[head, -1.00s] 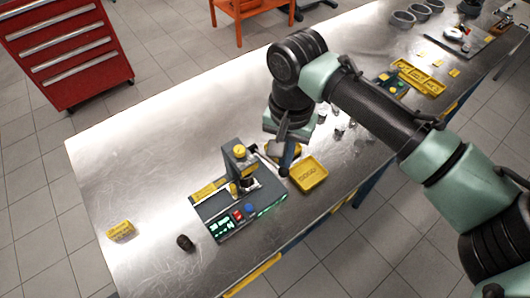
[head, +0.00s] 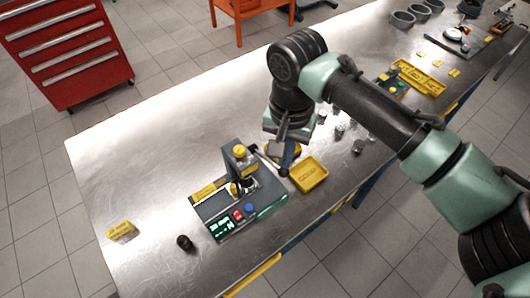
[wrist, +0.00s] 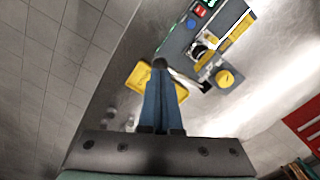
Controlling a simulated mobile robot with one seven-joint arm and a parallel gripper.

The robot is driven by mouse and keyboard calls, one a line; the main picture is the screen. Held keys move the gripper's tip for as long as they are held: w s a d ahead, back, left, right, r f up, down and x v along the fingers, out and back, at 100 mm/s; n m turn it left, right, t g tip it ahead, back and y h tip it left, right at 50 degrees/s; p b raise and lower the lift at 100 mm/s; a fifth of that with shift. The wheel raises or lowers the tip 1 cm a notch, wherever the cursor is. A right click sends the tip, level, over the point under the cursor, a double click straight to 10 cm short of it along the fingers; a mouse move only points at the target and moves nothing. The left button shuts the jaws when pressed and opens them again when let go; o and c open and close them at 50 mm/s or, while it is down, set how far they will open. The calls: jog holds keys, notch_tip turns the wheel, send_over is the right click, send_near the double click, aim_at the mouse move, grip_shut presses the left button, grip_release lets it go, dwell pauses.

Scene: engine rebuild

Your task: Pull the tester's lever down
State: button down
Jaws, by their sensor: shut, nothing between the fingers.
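The tester (head: 268,196) stands on the metal bench, with a grey base, a lit green display, red and blue buttons and an upright press head (head: 240,158) with a yellow cap. Its lever (wrist: 187,79) shows in the wrist view as a thin rod from the press head to a dark round knob (wrist: 160,63). My gripper (head: 285,168) is shut and empty, pointing down at the lever's knob end. In the wrist view, its blue fingertips (wrist: 161,75) are at the knob and seem to touch it. The fingers hide part of the knob end in the head view.
A yellow tray (head: 309,174) lies right of the tester, close to my fingers. Small metal parts (head: 338,132) stand behind it. A dark small part (head: 184,242) and a yellow label block (head: 121,231) lie at the left. The bench's back left is clear.

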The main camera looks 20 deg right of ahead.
aim_at(286, 171)
jog(key=shift+f, duration=0.1)
dwell(0.3)
jog(key=shift+f+b, duration=0.35)
jog(key=shift+f, duration=1.2)
jog(key=shift+s+f, duration=0.25)
jog(key=shift+f, duration=0.45)
jog(key=shift+s+d+f+b, duration=0.1)
jog(key=shift+f+b, duration=0.3)
jog(key=shift+f, duration=0.5)
